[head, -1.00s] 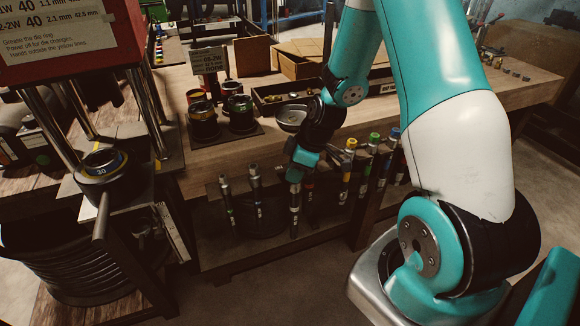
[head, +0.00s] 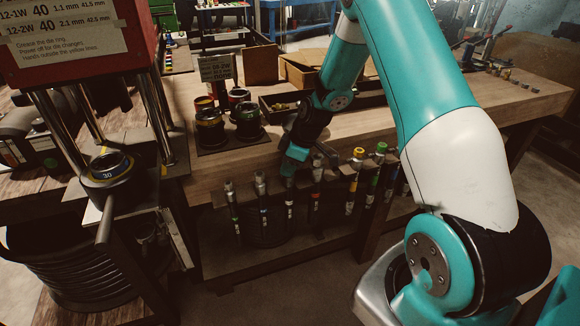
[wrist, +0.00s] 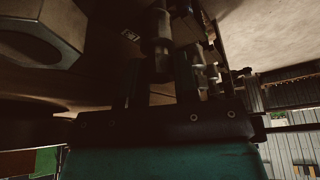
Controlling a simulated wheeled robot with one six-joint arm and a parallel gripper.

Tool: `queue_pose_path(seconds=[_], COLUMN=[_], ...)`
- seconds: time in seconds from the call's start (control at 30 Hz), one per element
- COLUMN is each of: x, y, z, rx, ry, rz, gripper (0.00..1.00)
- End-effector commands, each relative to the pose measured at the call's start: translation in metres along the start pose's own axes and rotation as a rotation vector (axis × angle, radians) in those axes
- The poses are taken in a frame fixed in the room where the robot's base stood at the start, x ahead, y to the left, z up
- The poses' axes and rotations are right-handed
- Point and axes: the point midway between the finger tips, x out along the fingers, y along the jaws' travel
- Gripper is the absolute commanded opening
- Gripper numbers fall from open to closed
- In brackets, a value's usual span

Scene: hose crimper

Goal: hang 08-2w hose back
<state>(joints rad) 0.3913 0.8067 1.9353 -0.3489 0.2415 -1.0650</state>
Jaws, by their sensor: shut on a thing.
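My gripper (head: 290,168) is at the rack under the bench's front edge, shut on a hose (head: 289,205) that hangs upright below it. The hose's upper end is hidden by the gripper in the head view. In the wrist view a dark metal fitting (wrist: 158,35) stands between the fingers (wrist: 150,95). Hoses hang on both sides: two on the left (head: 262,205) and several on the right, some with yellow or green tops (head: 357,165). I cannot tell whether the held hose touches the rack. No hose label is readable.
The wooden bench (head: 440,105) carries dark die sets (head: 210,130), an 08-2W sign (head: 215,70) and a tray (head: 285,105). The crimper's red head (head: 60,40) and posts stand at the left. Neighbouring hoses are close on both sides of my gripper.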

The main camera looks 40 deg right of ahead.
Motion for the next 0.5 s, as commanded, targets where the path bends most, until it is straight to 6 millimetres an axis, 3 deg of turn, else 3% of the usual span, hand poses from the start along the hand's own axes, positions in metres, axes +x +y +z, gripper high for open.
queue_pose_path(seconds=[0.23,0.27,0.3,0.4,0.5], x=[-0.0001,-0.0001,-0.0001,-0.0001,0.0000], y=[0.0003,0.0002,0.0002,0.0002,0.0001], z=[-0.0001,-0.0001,-0.0001,-0.0001,0.0000], rx=[-0.001,-0.001,-0.001,-0.001,-0.001], ry=[0.001,0.001,0.001,0.001,0.001], rz=[0.001,0.001,0.001,0.001,0.001], gripper=[0.00,0.31,0.40,0.58,0.58])
